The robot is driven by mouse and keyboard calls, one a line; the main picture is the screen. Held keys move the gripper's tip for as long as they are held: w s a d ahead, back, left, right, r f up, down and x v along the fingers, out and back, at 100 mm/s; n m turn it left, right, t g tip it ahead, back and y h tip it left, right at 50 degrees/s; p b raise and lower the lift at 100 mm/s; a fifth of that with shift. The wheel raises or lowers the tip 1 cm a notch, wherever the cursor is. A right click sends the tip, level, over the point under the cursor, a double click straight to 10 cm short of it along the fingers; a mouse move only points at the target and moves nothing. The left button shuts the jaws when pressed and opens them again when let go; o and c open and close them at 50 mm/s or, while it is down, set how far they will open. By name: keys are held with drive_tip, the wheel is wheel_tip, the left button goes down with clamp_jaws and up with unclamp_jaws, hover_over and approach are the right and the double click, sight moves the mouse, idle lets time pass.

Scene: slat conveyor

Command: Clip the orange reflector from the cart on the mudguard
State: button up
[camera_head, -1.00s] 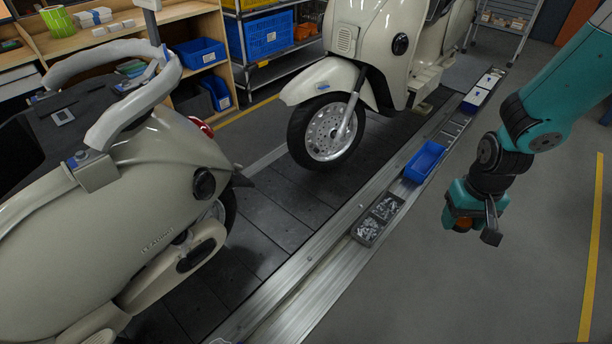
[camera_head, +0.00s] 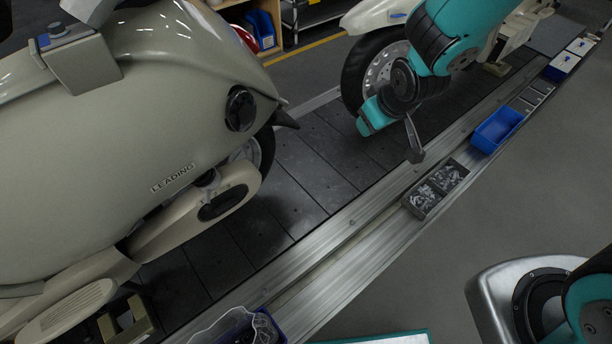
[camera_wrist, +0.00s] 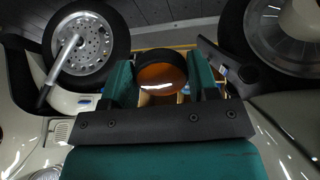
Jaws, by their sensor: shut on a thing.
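My gripper (camera_head: 385,122) hangs over the dark slat conveyor, between the two cream scooters. In the wrist view my gripper (camera_wrist: 160,78) is shut on the round orange reflector (camera_wrist: 162,77), which has a black rim and sits between the teal fingers. The reflector is hidden in the head view. The near scooter (camera_head: 150,110) has a dark pointed mudguard tip (camera_head: 284,119) over its rear wheel, left of my gripper and apart from it. The far scooter's front mudguard (camera_head: 372,16) is partly hidden by my arm.
Along the conveyor's metal edge rail (camera_head: 365,215) stand a grey tray of small metal parts (camera_head: 421,200) and a blue bin (camera_head: 497,130). Another bin (camera_head: 238,332) with clear wrapping is at the bottom edge.

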drive_tip(key=w+a+f+n+t+y+b, duration=0.1)
drive_tip(key=a+f+n+t+y+b, duration=0.4)
drive_tip(key=a+b, duration=0.5)
drive_tip(key=t+y+b, duration=0.4)
drive_tip(key=b, duration=1.1)
approach(269, 120)
drive_tip(key=p+x, duration=0.3)
drive_tip(key=p, duration=0.5)
drive_tip(key=shift+w+a+f, duration=0.1)
drive_tip(key=shift+w+a, duration=0.05)
drive_tip(key=shift+f, duration=0.15)
drive_tip(key=shift+w+a, duration=0.1)
drive_tip(key=shift+w, duration=0.1)
drive_tip(key=shift+p+x, duration=1.45)
drive_tip(key=shift+p, duration=0.6)
